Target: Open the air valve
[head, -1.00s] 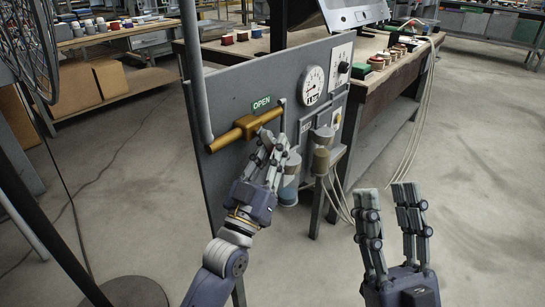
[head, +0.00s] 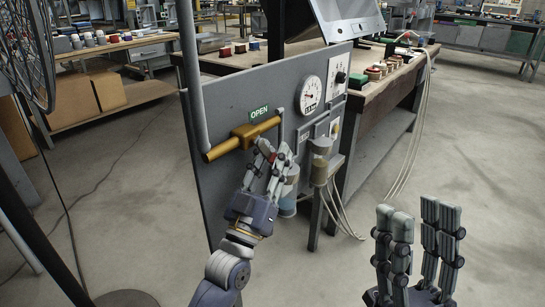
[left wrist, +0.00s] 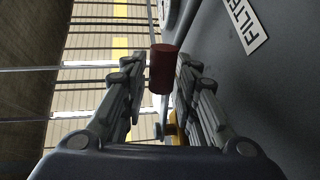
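The brass air valve (head: 243,134) sits in a horizontal brass pipe on the grey panel, below a green OPEN sign (head: 259,112). My left gripper (head: 270,154) is just below and right of the valve body, in front of the panel. In the left wrist view, a dark red cylindrical grip (left wrist: 162,68) shows between its two fingers, closer to the right one, with a gap on the left. Some yellow metal (left wrist: 172,130) shows behind the fingers. My right gripper (head: 418,222) is open and empty, away from the panel.
A round gauge (head: 310,95) and grey filter units (head: 320,160) are on the panel right of the valve. A vertical grey pipe (head: 190,80) stands at its left edge. A workbench (head: 385,105) stands behind. The floor at right is clear.

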